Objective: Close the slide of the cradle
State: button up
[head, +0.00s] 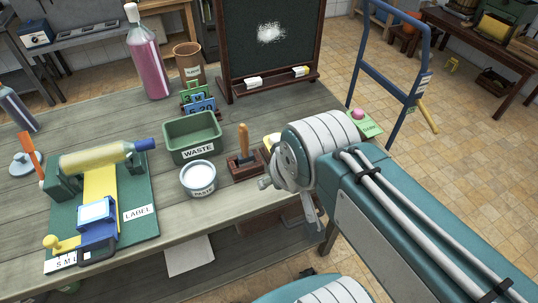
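The cradle (137,228) is a green board at the left of the table, marked LABEL and S M L. A pale yellow bottle with a blue neck (95,156) lies across its far end on green supports. A yellow strip (101,186) runs from the bottle toward the near edge. A light blue block (96,213), apparently the slide, sits on the strip's near part, apart from the bottle. A yellow knob (52,243) and dark blue bracket (97,252) are at the near end. My gripper (311,215) is right of the cradle, well apart, its fingers mostly hidden by my wrist.
Between cradle and gripper stand a green WASTE bin (193,138), a PASTE tub (198,179) and a wooden-handled tool in a brown block (243,157). A pink bottle (148,60) and blackboard (270,50) stand behind. The table's front strip is clear.

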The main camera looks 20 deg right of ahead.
aim_at(102, 233)
jog(key=u, duration=0.4)
jog(key=j+u, duration=0.1)
jog(key=u, duration=0.65)
jog(key=j+u, duration=0.1)
jog(key=u, duration=0.25)
